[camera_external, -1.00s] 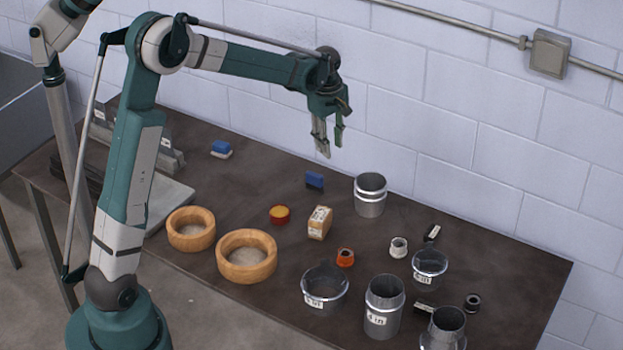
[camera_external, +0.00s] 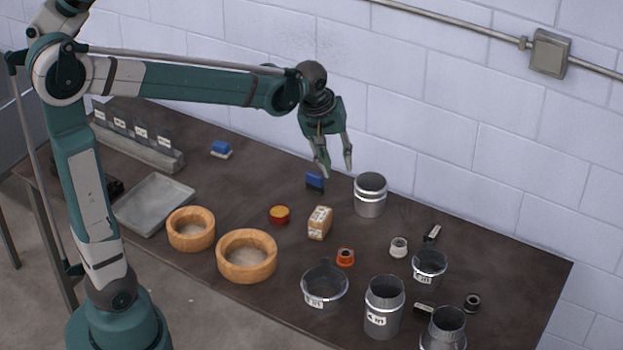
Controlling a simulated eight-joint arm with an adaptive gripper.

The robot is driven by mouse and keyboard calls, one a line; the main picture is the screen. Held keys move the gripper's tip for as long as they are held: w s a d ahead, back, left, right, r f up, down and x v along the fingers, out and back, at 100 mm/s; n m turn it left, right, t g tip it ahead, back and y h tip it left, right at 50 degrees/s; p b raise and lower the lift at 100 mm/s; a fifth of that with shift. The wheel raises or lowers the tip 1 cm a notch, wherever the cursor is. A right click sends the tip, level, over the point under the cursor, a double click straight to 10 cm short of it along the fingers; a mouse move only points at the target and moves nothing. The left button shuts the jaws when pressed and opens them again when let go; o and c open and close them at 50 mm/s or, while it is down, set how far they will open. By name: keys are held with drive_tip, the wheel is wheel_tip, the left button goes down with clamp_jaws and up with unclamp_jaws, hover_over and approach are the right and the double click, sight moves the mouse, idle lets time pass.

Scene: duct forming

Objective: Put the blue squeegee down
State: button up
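A small blue block with a dark lower edge (camera_external: 315,182), likely the blue squeegee, stands on the table near the back wall, left of a tall metal can. A second blue piece with a white underside (camera_external: 221,148) lies further left; I cannot tell for certain which one is the squeegee. My gripper (camera_external: 337,171) points down with its two fingers apart and nothing between them. In the picture its left fingertip overlaps the top right of the nearer blue block; I cannot tell whether they touch.
The metal can (camera_external: 370,196) stands close to the right of my gripper. A paper-coloured block (camera_external: 319,222), a red-and-yellow tin (camera_external: 279,214) and two wooden rings (camera_external: 247,256) are nearer the front. Several ducts and cans crowd the right. Bare table lies between the two blue pieces.

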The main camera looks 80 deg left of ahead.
drive_tip(key=s+d+f+m+t, duration=0.1)
drive_tip(key=s+d+m+t, duration=0.1)
drive_tip(key=s+d+m, duration=0.5)
drive_tip(key=s+d+m+t+h, duration=0.1)
drive_tip(key=s+d+m, duration=0.6)
drive_tip(key=s+d, duration=0.7)
drive_tip(key=d+t, duration=0.1)
drive_tip(key=d, duration=0.4)
drive_tip(key=shift+s+d+f, duration=0.25)
drive_tip(key=shift+d+f, duration=0.1)
drive_tip(key=shift+d, duration=0.05)
